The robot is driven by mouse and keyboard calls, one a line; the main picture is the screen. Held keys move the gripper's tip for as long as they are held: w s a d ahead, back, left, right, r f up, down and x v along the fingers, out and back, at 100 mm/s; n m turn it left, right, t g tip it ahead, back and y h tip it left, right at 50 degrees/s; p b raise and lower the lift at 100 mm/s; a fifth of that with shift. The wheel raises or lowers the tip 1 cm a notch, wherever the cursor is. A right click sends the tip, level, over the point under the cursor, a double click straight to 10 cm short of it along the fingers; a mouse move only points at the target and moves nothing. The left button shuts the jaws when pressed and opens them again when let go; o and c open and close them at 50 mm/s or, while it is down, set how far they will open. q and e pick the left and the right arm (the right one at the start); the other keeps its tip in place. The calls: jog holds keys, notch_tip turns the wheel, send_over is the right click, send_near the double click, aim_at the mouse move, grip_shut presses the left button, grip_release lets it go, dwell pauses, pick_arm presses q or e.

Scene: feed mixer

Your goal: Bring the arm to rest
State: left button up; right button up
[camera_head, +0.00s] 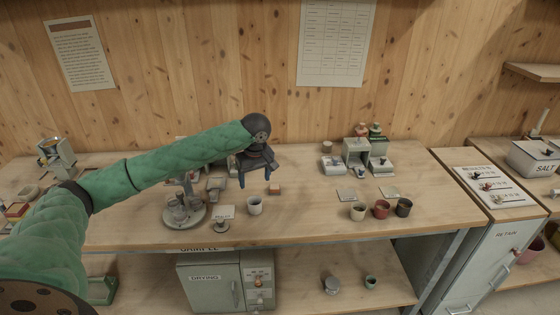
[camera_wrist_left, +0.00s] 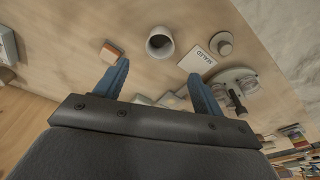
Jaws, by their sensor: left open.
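My left arm reaches in from the left in a green padded sleeve, over the wooden bench (camera_head: 310,222). My left gripper (camera_head: 255,180) hangs above the bench, with its two blue fingers spread and nothing between them. In the left wrist view the gripper (camera_wrist_left: 160,85) also shows open and empty. A white cup (camera_head: 254,205) stands on the bench just in front of the gripper, apart from it; it also shows in the left wrist view (camera_wrist_left: 160,42). A small orange-topped block (camera_head: 274,190) lies near the fingers. My right gripper does not show.
A round grey stand (camera_head: 184,212) and a small labelled card (camera_head: 223,212) are left of the cup. Three small pots, cream (camera_head: 358,212), red (camera_head: 381,209) and dark (camera_head: 403,208), stand at right. Small machines (camera_head: 358,152) stand behind. The bench's front middle is clear.

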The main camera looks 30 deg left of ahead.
pick_arm(q)
jog(key=shift+d, duration=0.1)
